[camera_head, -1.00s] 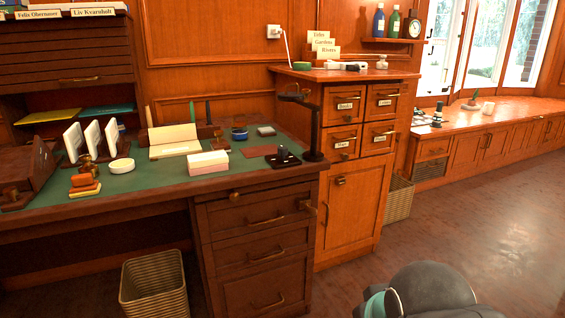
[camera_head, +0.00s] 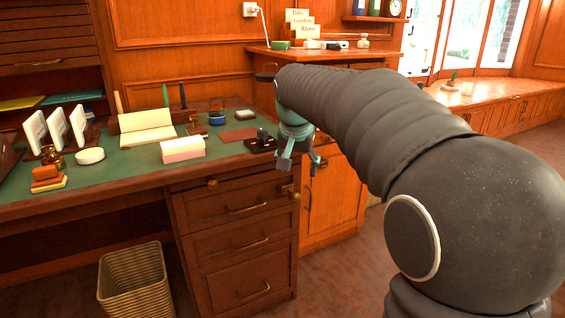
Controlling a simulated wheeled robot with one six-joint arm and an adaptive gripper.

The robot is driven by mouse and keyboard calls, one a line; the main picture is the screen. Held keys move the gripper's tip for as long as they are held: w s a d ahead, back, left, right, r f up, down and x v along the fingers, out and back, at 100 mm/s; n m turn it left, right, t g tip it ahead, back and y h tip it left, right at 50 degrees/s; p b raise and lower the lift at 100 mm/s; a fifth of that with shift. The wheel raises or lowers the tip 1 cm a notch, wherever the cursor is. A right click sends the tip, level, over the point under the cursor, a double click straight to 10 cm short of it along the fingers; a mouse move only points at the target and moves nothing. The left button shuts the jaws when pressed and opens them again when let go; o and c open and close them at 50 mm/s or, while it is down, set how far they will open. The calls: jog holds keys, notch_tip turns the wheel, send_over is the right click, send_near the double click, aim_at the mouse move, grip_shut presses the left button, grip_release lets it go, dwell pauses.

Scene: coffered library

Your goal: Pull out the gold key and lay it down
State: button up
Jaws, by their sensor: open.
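A small gold-coloured piece, seemingly the gold key in its lock plate (camera_head: 288,189), sits at the right end of the dark wooden desk's front, just under the desktop (camera_head: 120,186). It is too small to make out its bow clearly. My gripper (camera_head: 300,168) is open and empty, fingers pointing down, at the desk's right front corner. In the picture its fingertips are just above the lock plate; I cannot tell the gap in depth. My arm hides part of the cabinet behind.
A black stand base (camera_head: 262,144), a white box (camera_head: 183,150) and an open book (camera_head: 147,137) are on the desktop. Desk drawers (camera_head: 245,210) are below the lock. A wicker basket (camera_head: 145,285) stands on the floor. Bare green desktop (camera_head: 125,170) lies near the front edge.

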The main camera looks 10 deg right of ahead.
aim_at(294, 196)
jog(key=shift+m, duration=0.3)
jog(key=w+x, duration=0.1)
jog(key=x, duration=0.4)
jog(key=w+b+x, duration=0.1)
jog(key=x, duration=0.4)
jog(key=r+x, duration=0.1)
jog(key=x, duration=0.4)
jog(key=shift+w+a+f, duration=0.3)
jog(key=shift+w+f, duration=0.05)
jog(key=shift+w, duration=0.2)
grip_shut()
jog(key=shift+s+b, duration=0.15)
jog(key=shift+b, duration=0.15)
jog(key=shift+s+d+f+b, duration=0.1)
jog(key=shift+s+d+b, duration=0.2)
jog(key=shift+s, duration=0.35)
jog(key=shift+s+d+f+b, duration=0.15)
jog(key=shift+s+b, duration=0.25)
jog(key=shift+s, duration=0.25)
jog(key=shift+s+d+r+b, duration=0.1)
jog(key=shift+s+d+b, duration=0.2)
jog(key=shift+s, duration=0.35)
